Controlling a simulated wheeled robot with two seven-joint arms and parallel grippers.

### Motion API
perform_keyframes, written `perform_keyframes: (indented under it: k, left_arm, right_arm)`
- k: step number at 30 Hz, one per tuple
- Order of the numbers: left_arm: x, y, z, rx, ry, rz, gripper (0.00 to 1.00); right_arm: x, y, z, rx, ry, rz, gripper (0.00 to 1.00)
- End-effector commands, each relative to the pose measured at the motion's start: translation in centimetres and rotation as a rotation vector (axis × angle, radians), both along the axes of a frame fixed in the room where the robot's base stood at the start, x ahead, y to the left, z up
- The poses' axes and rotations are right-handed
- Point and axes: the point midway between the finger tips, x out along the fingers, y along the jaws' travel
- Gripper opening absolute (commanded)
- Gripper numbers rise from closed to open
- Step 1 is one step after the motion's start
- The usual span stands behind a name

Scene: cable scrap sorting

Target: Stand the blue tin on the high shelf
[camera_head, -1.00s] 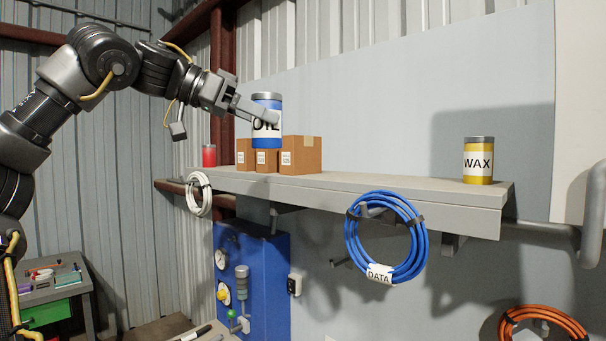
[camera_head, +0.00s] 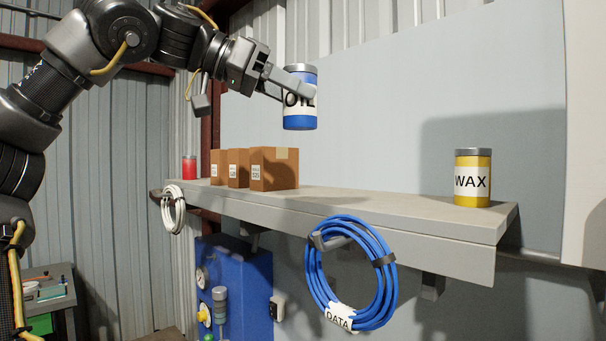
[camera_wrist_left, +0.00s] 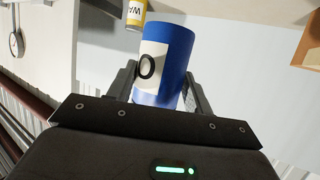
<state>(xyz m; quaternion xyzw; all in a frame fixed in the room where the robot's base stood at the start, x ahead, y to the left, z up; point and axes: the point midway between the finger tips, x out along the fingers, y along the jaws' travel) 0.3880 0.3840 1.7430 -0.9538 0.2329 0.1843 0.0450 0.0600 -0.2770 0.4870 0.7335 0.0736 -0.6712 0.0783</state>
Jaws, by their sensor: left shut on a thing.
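The blue tin (camera_head: 300,121) has a grey lid and a white label reading OIL. My left gripper (camera_head: 306,92) is shut on it and holds it upright in the air, above the grey high shelf (camera_head: 400,207) and to the right of the cardboard boxes. In the left wrist view the blue tin (camera_wrist_left: 176,48) sits between the two fingers, its label partly turned away. Bare shelf top lies between the boxes and the yellow WAX tin (camera_head: 472,195). My right gripper is not in view.
Several cardboard boxes (camera_head: 275,170) and a red tin (camera_head: 189,170) stand at the shelf's left end. A blue DATA cable coil (camera_head: 385,290) and a white coil (camera_head: 172,210) hang at its front edge. The middle of the shelf is free.

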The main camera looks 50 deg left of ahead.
Motion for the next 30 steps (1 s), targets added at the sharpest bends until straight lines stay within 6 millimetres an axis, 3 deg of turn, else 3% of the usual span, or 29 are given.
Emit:
perform_keyframes:
  k: [5,12,17,24,30]
  left_arm:
    - [4.8,0.9,-1.6,-0.004,0.008,-0.001,0.21]
    - [9.1,1.8,-5.6,-0.002,0.003,0.001,0.21]
    - [10.4,2.0,-7.4,-0.002,0.001,0.003,0.21]
    - [10.9,2.1,-8.0,0.0,0.0,0.004,0.21]
    - [11.5,2.2,-10.1,-0.002,0.001,0.001,0.21]
  right_arm:
    - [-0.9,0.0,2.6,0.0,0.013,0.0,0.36]
    - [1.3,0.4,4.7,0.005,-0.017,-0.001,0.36]
    - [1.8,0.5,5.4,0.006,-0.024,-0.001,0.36]
    - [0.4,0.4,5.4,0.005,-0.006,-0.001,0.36]
    - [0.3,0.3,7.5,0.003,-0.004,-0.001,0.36]
